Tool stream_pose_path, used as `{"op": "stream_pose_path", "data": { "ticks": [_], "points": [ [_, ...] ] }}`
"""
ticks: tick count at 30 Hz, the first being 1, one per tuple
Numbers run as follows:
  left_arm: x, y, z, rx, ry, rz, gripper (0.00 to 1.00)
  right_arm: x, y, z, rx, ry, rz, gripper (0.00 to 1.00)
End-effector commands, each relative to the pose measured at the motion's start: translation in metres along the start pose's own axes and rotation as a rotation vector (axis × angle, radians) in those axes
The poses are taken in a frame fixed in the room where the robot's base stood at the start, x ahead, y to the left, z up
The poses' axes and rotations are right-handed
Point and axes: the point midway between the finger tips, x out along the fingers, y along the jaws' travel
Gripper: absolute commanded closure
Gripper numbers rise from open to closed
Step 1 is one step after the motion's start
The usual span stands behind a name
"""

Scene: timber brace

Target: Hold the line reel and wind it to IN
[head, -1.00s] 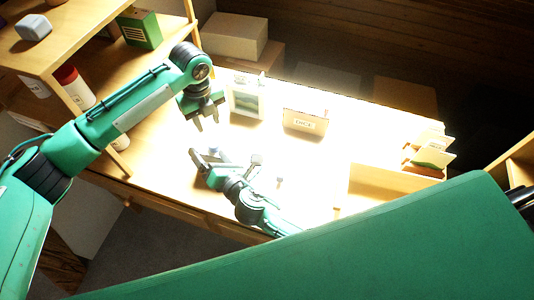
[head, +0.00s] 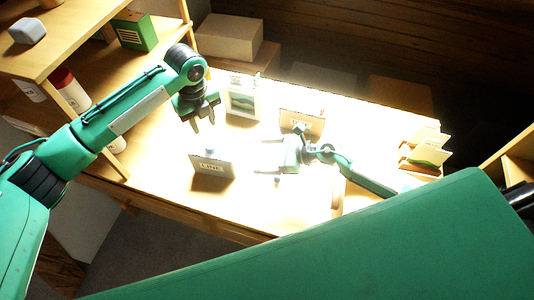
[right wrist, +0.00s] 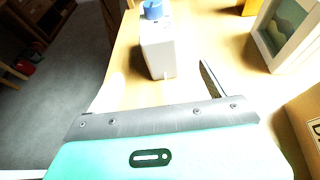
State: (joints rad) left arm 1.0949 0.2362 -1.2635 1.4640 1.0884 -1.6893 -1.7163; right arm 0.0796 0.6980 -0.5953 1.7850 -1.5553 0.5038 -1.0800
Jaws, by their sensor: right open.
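The line reel (head: 211,168) is a box with a face marked LINE and a small bluish knob on top. It stands upright on the bright table, left of the middle in the head view. In the right wrist view the reel (right wrist: 158,50) shows as a pale box with a blue knob, ahead of the fingers. My right gripper (head: 266,156) is open and empty, to the right of the reel and apart from it; its fingers also show in the right wrist view (right wrist: 163,82). My left gripper (head: 204,122) points down with its fingers apart, above and behind the reel, touching nothing visible.
A framed picture (head: 242,103) stands behind the reel. A labelled box (head: 301,121) stands behind my right gripper. A card holder (head: 424,155) is at the right. Shelves with a green box (head: 134,30) rise at the left. The table's front edge is close to the reel.

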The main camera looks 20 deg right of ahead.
Motion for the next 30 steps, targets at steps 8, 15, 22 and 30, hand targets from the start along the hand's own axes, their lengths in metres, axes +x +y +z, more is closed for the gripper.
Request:
{"op": "stream_pose_path", "data": {
  "ticks": [8, 15, 22, 30],
  "points": [
    [0.0, 0.0, 0.0, 0.0, 0.0, 0.0, 0.64, 0.036, 0.001, 0.0, -0.005, 0.001, 0.003, 0.13],
    [0.0, 0.0, 0.0, 0.0, 0.0, 0.0, 0.64, 0.082, 0.001, 0.0, -0.004, 0.001, 0.003, 0.13],
    [0.0, 0.0, 0.0, 0.0, 0.0, 0.0, 0.64, 0.118, 0.001, 0.0, -0.005, 0.002, 0.002, 0.13],
    [0.0, 0.0, 0.0, 0.0, 0.0, 0.0, 0.64, 0.136, 0.001, -0.001, -0.004, 0.003, 0.002, 0.13]
  ]
}}
